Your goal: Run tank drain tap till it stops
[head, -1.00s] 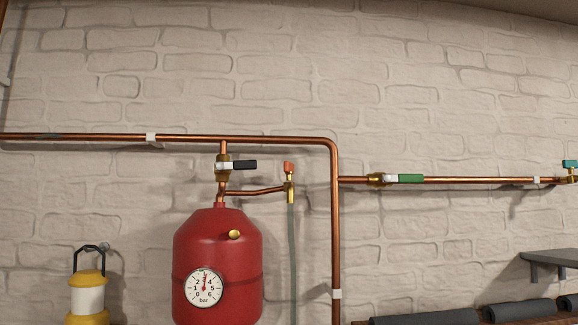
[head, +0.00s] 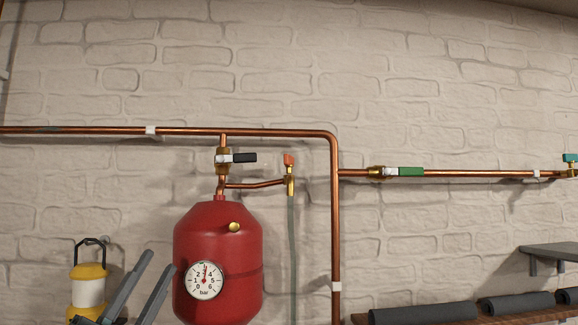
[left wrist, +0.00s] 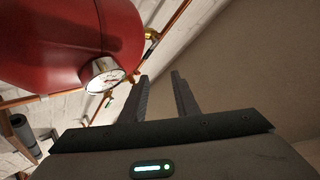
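The red tank (head: 217,245) hangs on the pipework, with a white dial gauge (head: 204,280) on its front. The drain tap (head: 289,160), brass with an orange-red handle, sits on a short copper branch right of the tank's neck. A grey-green hose (head: 292,240) hangs from it. My left gripper (head: 158,262) is at the lower left, between the lantern and the tank. Its two fingers are apart with nothing between them. In the left wrist view the open fingers (left wrist: 162,78) point up, beside the tank (left wrist: 60,40) and gauge (left wrist: 103,75). My right gripper is not seen.
A black-handled valve (head: 235,158) is on the pipe above the tank. A green-handled valve (head: 405,172) is on the right-hand pipe. A grey shelf bracket (head: 545,252) and dark rolls (head: 425,312) are at lower right.

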